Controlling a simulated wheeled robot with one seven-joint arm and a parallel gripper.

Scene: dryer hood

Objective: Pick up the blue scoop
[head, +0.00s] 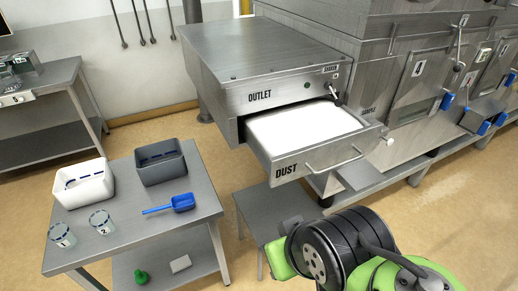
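The blue scoop (181,203) lies on the top of a steel table (205,216) at the left, near its right side. Its bowl points right and its handle points left. It is in front of the grey bin and clear of it. My arm shows at the bottom right, with green and black links, apart from the table and the scoop. My gripper's fingers are not in this view.
A white bin (84,186), a grey bin (161,167) and two cups labelled 1 (62,236) and 2 (103,222) share the tabletop. An open DUST drawer (285,169) of white powder juts out at the right. A low steel stand (262,207) sits beside the table.

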